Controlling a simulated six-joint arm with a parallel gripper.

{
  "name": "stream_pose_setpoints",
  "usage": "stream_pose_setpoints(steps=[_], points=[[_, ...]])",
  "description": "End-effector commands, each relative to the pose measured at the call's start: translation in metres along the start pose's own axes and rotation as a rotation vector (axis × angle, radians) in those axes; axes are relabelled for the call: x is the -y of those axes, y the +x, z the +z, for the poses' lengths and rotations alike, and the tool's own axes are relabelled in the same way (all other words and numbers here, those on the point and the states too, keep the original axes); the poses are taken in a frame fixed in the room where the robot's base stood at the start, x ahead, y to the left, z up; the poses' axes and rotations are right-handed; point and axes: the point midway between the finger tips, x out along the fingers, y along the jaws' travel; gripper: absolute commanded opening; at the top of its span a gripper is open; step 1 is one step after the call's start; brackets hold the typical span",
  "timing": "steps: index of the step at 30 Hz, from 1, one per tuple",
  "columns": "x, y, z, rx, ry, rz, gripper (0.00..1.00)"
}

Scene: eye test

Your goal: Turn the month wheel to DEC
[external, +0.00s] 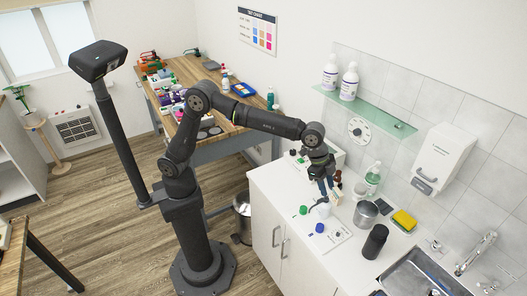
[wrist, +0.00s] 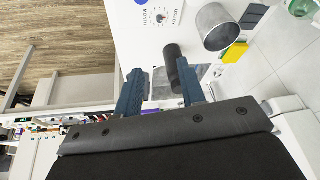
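The month wheel (wrist: 160,18) is a small round dial on a white plate near the top of the wrist view, with MONTH and USE BY lettering beside it. The month it is set to is too small to read. The same white plate (external: 331,240) lies on the counter in the external view, beside a blue cap (external: 320,228). My gripper (external: 322,190) is above the counter, farther back than the plate. In the wrist view my gripper (wrist: 162,69) has its two blue fingers apart with nothing held between them; the wheel lies beyond the fingertips.
A metal can (external: 366,213), a black cylinder (external: 375,242) and a yellow sponge (external: 403,221) stand right of the plate, before the sink (external: 420,274). Bottles (external: 373,178) stand close by my gripper. A shelf (external: 370,108) juts from the wall above.

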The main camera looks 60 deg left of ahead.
Motion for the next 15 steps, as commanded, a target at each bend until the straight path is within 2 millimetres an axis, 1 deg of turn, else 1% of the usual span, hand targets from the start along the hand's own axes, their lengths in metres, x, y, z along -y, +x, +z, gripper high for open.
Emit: stream_pose_setpoints(steps=[1,6,15], points=[[0.006,0.006,-0.005,0.014,-0.106,0.016,0.37],[0.022,0.021,-0.018,0.076,-0.507,0.07,0.37],[0.048,0.047,-0.032,0.232,-1.191,0.12,0.37]])
